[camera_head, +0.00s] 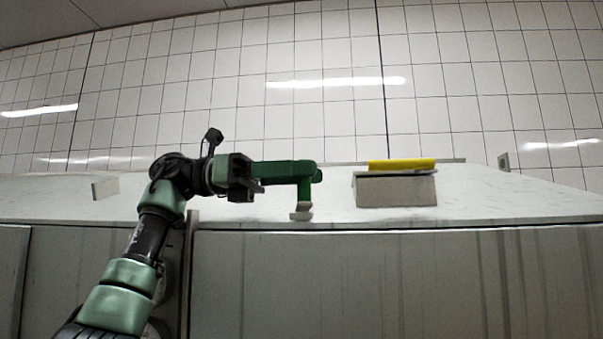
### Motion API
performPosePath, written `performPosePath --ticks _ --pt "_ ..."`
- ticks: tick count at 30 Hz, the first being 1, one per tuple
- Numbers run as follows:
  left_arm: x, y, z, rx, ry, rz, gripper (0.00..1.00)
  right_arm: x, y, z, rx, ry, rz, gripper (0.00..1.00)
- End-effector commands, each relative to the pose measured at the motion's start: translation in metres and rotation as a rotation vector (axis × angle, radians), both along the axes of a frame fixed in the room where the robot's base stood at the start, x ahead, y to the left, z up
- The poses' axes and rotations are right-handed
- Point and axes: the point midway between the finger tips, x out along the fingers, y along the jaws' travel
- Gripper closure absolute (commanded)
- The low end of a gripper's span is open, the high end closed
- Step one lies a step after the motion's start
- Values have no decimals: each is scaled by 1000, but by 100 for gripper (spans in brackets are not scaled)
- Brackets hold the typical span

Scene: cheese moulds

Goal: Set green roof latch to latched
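The green roof latch (284,172) shows in the head view on top of the pale cabinet, left of centre. Its long bar lies level, with a short part dropping at its right end to a small pale foot (301,212) near the cabinet's front edge. My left gripper (256,186) is at the bar's left end, overlapping it in the picture. The dark fingers are small and seen from the side, so I cannot tell whether they are open, shut or touching the bar. The bar's left end is hidden behind the gripper. My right gripper is out of view.
A pale box (396,191) with a yellow piece (402,165) on it stands right of the latch. A small pale block (105,188) is at the far left. The cabinet top (500,200) is clear at right. A tiled wall (300,100) rises behind.

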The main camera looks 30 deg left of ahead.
Motion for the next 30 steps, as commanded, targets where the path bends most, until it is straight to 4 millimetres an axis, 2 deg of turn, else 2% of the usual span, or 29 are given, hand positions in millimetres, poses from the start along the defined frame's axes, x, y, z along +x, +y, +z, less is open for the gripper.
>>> performPosePath --ticks 5,13,18,30 --pt "-2 7 1 -4 -1 2 59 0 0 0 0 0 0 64" --pt "-15 53 2 -5 0 2 59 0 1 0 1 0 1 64" --pt "-18 68 1 -1 1 2 59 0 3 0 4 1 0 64" --pt "-21 76 0 0 -1 0 59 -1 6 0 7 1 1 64"
